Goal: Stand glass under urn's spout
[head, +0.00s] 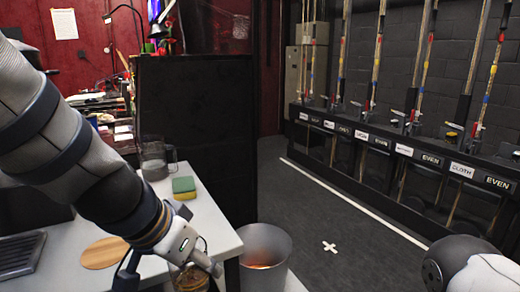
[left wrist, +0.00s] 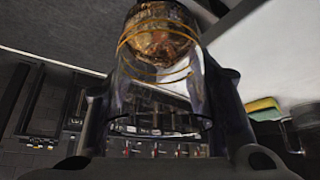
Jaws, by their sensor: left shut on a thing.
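My left gripper (head: 197,268) is low at the front edge of the white table, shut on a clear glass (head: 188,281) with gold rings. In the left wrist view the glass (left wrist: 160,85) lies between the two dark fingers, with a brown-amber patch showing at its far end. I cannot tell whether that is inside it or seen through it. A dark body, possibly the urn (head: 28,212), stands at the left edge, mostly behind my left arm. Its spout is not visible. A black ribbed tray (head: 20,256) lies in front of it. My right gripper is out of view.
On the white table (head: 212,212) are a round wooden board (head: 104,252), a green-and-yellow sponge (head: 184,187) and a glass jug (head: 154,160). A grey bin (head: 264,249) stands beside the table. The floor to the right is open, before a rack of poles.

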